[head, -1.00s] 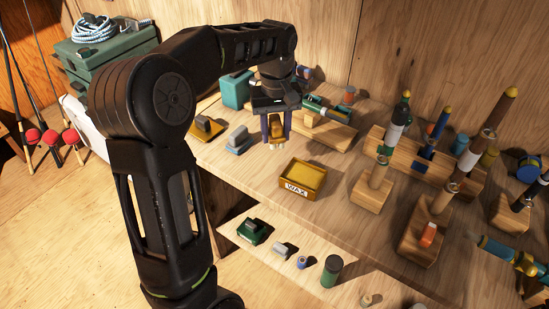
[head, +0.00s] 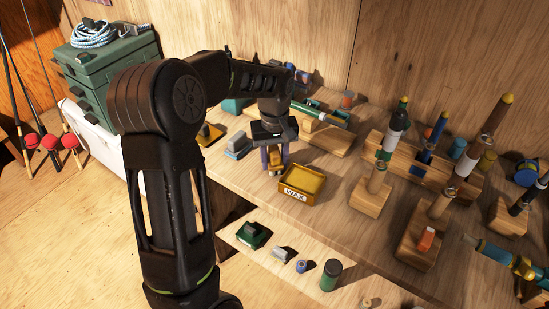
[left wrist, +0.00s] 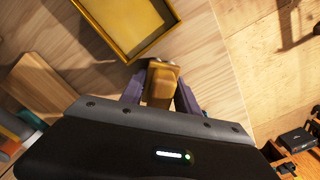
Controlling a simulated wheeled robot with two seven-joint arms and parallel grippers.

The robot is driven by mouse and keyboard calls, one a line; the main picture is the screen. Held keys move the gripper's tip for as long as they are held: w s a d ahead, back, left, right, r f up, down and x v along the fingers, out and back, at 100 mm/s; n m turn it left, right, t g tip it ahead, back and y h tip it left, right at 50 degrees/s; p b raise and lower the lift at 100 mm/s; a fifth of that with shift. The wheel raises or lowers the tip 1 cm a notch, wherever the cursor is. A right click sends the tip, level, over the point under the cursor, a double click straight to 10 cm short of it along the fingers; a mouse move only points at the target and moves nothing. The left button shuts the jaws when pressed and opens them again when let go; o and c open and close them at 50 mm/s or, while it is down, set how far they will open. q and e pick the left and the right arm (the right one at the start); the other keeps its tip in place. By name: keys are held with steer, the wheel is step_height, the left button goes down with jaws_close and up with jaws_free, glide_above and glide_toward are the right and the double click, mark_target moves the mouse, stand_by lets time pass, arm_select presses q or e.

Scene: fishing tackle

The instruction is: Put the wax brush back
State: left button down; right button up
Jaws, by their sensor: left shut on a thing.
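My left gripper (head: 276,158) is shut on the wax brush, a small brown and yellow block-like thing (head: 275,167) held between the purple fingers. The yellow wax box (head: 301,197), labelled WAX, stands on the bench just right of the brush. In the left wrist view the brush (left wrist: 162,82) points toward the box's rim (left wrist: 148,50), beside its near corner. The brush is outside the box, low over the bench; I cannot tell whether it touches the wood. My right gripper is not in view.
Two brushes, one with a yellow base (head: 208,135) and one blue-grey (head: 238,146), sit left of the gripper. Rod pieces stand in wooden blocks (head: 370,198) to the right. A lower shelf holds a green cylinder (head: 331,275) and small items. Bare bench lies in front of the brushes.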

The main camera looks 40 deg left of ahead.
mark_target(275, 149)
arm_select(q)
steer(key=shift+f, duration=0.1)
steer(key=c, duration=0.9)
jaws_free()
step_height(275, 149, up, 12)
steer(key=shift+r, duration=0.15)
